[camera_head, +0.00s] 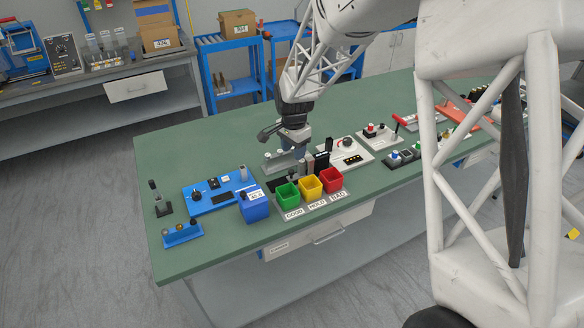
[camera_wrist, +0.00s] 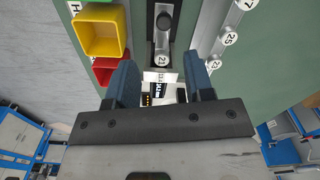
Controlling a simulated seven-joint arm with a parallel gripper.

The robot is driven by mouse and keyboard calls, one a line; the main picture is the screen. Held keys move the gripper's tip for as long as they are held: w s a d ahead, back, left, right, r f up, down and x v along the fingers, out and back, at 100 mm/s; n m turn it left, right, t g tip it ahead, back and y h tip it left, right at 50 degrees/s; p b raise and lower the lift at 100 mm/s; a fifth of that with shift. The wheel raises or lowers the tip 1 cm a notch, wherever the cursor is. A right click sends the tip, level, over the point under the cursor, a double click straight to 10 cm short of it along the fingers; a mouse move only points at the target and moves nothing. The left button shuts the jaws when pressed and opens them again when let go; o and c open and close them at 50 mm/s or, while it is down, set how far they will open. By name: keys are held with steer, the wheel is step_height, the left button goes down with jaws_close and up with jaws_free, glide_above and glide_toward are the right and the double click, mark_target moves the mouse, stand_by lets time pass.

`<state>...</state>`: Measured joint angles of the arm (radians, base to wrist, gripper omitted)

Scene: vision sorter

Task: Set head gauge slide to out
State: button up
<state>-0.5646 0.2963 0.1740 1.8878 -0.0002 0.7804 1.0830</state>
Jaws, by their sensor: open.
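My gripper (camera_wrist: 163,78) is open, with its two blue-grey fingers apart and nothing held between them. In the wrist view a black round knob (camera_wrist: 164,22) stands on a narrow grey slide (camera_wrist: 162,45) with a small numbered label. It lies ahead of the fingertips, roughly in line with the gap, and no finger appears to touch it. I cannot tell for certain that this is the head gauge slide, or which end is out. In the head view my gripper (camera_head: 298,150) points down over the bench behind the coloured bins, and hides part of the fixture there.
Green (camera_head: 288,195), yellow (camera_head: 310,188) and red (camera_head: 330,180) bins stand in front of the gripper. A grey rail with numbered round tags (camera_wrist: 229,38) runs to the right in the wrist view. A blue box (camera_head: 255,207) and blue panel (camera_head: 218,196) stand left on the green bench (camera_head: 175,255).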

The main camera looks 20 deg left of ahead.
mark_target(291, 171)
steer(key=shift+a+f, duration=0.3)
steer(key=shift+a, duration=0.05)
steer(key=shift+f, duration=0.1)
steer(key=shift+f, duration=3.75)
jaws_close()
